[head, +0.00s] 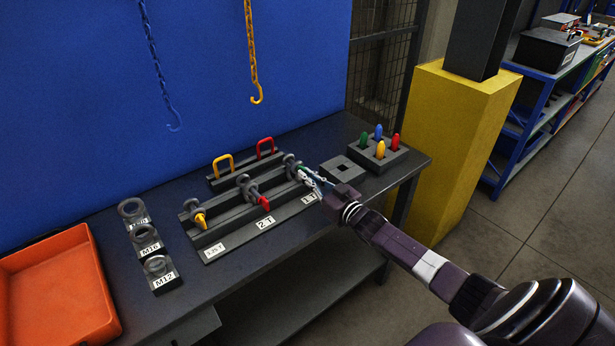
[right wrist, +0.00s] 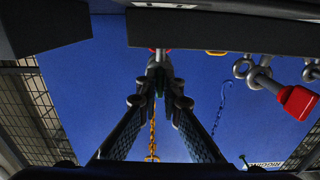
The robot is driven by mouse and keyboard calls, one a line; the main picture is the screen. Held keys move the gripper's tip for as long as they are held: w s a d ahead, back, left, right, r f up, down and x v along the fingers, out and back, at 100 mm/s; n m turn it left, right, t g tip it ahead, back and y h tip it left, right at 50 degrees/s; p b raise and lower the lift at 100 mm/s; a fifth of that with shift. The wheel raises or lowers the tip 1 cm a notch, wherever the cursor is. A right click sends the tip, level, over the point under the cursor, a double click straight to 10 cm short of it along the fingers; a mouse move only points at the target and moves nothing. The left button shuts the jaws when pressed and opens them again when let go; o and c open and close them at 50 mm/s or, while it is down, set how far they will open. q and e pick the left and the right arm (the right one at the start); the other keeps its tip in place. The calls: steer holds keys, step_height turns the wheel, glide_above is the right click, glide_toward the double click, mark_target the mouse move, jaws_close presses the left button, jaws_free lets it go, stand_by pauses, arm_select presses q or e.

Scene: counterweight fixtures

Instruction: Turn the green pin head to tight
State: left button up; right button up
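The right shackle (head: 289,161) sits on the grey rack at the 1T label. My right gripper (head: 316,180) is at its front, and its fingers hide the green pin head. In the right wrist view the fingers of my right gripper (right wrist: 159,85) come together in front of the grey shackle, with a small dark greenish part between the tips. They look closed on the pin head, though little of it shows. The middle shackle has a red pin head (head: 264,203), also in the right wrist view (right wrist: 298,101). The left shackle has a yellow pin head (head: 200,220). My left gripper is not in view.
A grey block with coloured pegs (head: 377,155) and a block with a square hole (head: 343,168) stand to the right. Ring holders (head: 146,243) and an orange tray (head: 55,290) are to the left. A blue chain (head: 158,70) and a yellow chain (head: 251,55) hang behind.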

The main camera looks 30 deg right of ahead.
steer(key=o, duration=0.5)
steer(key=shift+c, duration=0.2)
steer(key=s, duration=0.8)
steer(key=s+d, duration=0.1)
steer(key=s, duration=0.3)
steer(key=shift+f, duration=0.1)
